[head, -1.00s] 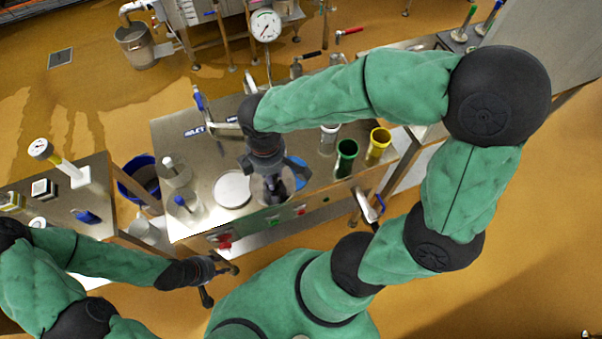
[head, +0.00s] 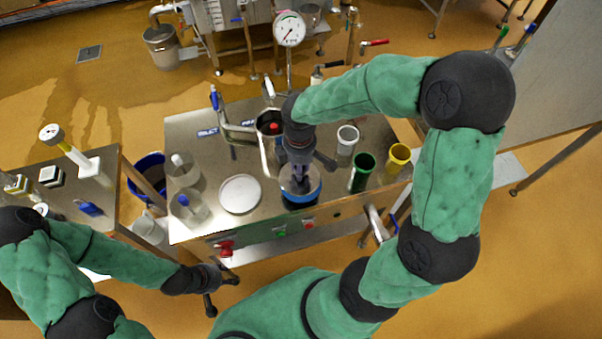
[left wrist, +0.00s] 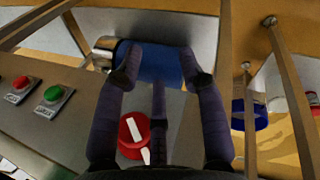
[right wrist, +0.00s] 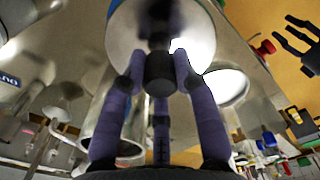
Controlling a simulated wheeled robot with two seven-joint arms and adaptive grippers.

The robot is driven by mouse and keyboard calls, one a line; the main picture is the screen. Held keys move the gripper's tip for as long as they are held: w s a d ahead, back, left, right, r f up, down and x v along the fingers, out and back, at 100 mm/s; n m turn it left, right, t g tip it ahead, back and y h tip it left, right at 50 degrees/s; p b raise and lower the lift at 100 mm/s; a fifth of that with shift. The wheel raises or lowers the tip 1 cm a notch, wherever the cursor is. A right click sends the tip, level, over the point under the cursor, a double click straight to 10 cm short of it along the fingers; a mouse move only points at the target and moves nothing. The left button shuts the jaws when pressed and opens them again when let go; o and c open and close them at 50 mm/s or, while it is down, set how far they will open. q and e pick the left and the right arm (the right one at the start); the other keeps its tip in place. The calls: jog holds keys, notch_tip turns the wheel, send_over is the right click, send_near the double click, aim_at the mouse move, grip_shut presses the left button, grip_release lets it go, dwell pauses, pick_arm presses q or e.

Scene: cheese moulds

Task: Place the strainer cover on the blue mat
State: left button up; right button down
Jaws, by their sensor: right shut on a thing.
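The strainer cover is a shiny metal disc with a dark knob; it fills the top middle of the right wrist view (right wrist: 124,38). My right gripper (head: 299,178) is shut on its knob. In the head view the cover (head: 288,183) is over the round blue mat (head: 301,201), whose blue edge shows at the front. I cannot tell whether the cover touches the mat; the gripper hides much of both. My left gripper (head: 222,287) is open and empty in front of the table, and its spread fingers show in the left wrist view (left wrist: 158,75).
A white round disc (head: 240,194) lies left of the mat. Clear jars (head: 190,209) stand further left. A steel pot (head: 268,124) is behind; grey, green (head: 362,173) and yellow (head: 398,160) cups stand to the right. Red and green buttons line the table's front (head: 280,232).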

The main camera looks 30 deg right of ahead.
jog(key=shift+w+d+f, duration=0.35)
jog(key=shift+w+f, duration=0.05)
jog(key=shift+f, duration=0.25)
jog(key=shift+w+d+f+b, duration=0.1)
jog(key=shift+f+b, duration=0.4)
jog(key=shift+f, duration=0.35)
jog(key=shift+w+d+f+b, duration=0.1)
jog(key=shift+f+b, duration=0.35)
jog(key=shift+f, duration=0.4)
jog(key=shift+f, duration=0.15)
jog(key=c, duration=0.9)
grip_release()
jog(key=shift+c, duration=0.2)
notch_tip(320, 180, up, 12)
jog(key=p, duration=0.4)
